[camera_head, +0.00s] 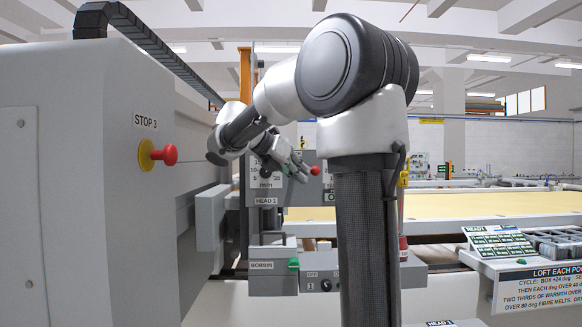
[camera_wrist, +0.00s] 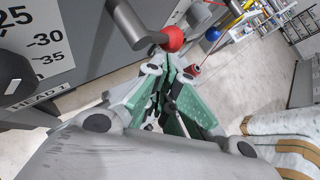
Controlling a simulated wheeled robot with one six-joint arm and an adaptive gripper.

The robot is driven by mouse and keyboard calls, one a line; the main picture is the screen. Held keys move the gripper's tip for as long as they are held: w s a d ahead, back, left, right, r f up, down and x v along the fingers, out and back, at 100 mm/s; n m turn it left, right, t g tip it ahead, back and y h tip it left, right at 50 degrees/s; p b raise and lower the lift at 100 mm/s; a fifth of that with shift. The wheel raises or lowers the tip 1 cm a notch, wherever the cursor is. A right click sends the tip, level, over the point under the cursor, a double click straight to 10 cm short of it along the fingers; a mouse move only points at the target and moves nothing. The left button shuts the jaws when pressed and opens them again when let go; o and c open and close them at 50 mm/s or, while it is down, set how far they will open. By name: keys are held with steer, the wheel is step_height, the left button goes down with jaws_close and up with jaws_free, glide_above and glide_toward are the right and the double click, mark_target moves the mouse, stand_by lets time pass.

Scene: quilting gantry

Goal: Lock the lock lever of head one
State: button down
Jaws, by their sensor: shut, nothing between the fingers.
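Head one is the grey panel marked HEAD 1 (camera_head: 267,201), with a numbered mm scale; its label also shows in the wrist view (camera_wrist: 36,96). A lever with a grey bar (camera_wrist: 127,22) and a red ball knob (camera_wrist: 172,39) stands out from this panel. I take it for the lock lever. Its red knob (camera_head: 315,170) shows just right of my gripper (camera_head: 303,173) in the head view. My gripper (camera_wrist: 172,66) is shut and empty, its green-padded fingertips close below the knob in the wrist view. I cannot tell whether they touch it.
A red and yellow STOP 3 button (camera_head: 157,155) sticks out of the large grey cabinet (camera_head: 75,200) at left. Below head one are a BOBBIN box (camera_head: 270,268) with a green knob and another small switch box (camera_head: 322,283). A yellow quilting bed (camera_head: 450,207) extends right.

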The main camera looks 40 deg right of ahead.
steer(key=shift+d+f, duration=0.2)
steer(key=shift+d, duration=0.1)
steer(key=shift+d+r, duration=0.25)
steer(key=shift+d, duration=0.1)
steer(key=shift+f, duration=0.1)
